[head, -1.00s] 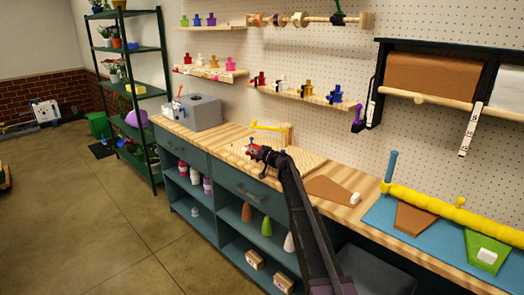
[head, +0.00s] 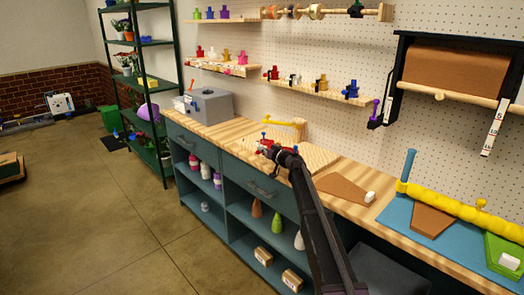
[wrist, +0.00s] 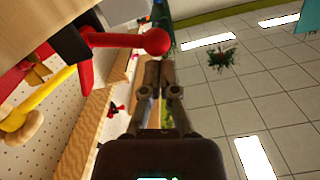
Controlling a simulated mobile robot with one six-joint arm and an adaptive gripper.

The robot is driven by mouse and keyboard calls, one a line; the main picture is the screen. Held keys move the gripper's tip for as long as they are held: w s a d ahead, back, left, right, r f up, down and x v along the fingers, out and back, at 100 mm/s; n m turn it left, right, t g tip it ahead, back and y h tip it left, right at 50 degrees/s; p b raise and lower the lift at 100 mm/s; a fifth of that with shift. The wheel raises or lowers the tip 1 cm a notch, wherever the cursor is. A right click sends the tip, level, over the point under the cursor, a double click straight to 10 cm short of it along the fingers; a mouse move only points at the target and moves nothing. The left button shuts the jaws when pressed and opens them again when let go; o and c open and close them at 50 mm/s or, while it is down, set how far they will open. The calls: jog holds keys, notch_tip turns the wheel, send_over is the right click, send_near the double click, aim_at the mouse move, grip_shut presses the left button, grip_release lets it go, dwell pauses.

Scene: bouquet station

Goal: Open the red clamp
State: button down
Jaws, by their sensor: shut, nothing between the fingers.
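The red clamp (head: 266,144) sits on the wooden board on the counter, partly hidden behind my gripper in the head view. In the wrist view its red lever with a round ball end (wrist: 153,41) is close by, left of and above my fingertips, and a dark block sits at the lever's base. My gripper (wrist: 154,75) is shut and empty. In the head view my gripper (head: 277,151) is beside the clamp. I cannot tell whether it touches the lever.
A yellow arm (head: 279,122) on a wooden post stands behind the clamp. A grey box (head: 207,104) is at the left, a brown wedge-shaped board (head: 342,187) at the right. A blue mat (head: 398,216) carries a yellow roll (head: 445,204). Open floor lies left of the counter.

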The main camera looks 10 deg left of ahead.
jog(key=shift+r, duration=0.15)
jog(key=s+d+r+p, duration=0.4)
jog(key=s+d, duration=0.2)
jog(key=d, duration=0.2)
jog(key=shift+s+d, duration=0.15)
jog(key=shift+d, duration=0.25)
dwell(0.6)
jog(key=s+d+f+m+g+h+p, duration=0.1)
jog(key=s+d+f+g+h, duration=0.15)
jog(key=s, duration=0.55)
jog(key=s+d+f+g+h+p, duration=0.2)
jog(key=s+d+f, duration=0.2)
jog(key=s, duration=0.5)
jog(key=s+d+f+m+g+h+p, duration=0.1)
jog(key=s+d+f+g+h, duration=0.2)
jog(key=s, duration=0.5)
jog(key=s+d+f+m+g+h+p, duration=0.1)
jog(key=s+d+m+h, duration=0.2)
jog(key=s+d, duration=0.4)
jog(key=s+d+f+m+g+h+p, duration=0.1)
jog(key=s+d+m+g+h, duration=0.1)
jog(key=s+d, duration=0.6)
jog(key=s+h, duration=0.1)
jog(key=s, duration=0.4)
jog(key=shift+m, duration=0.4)
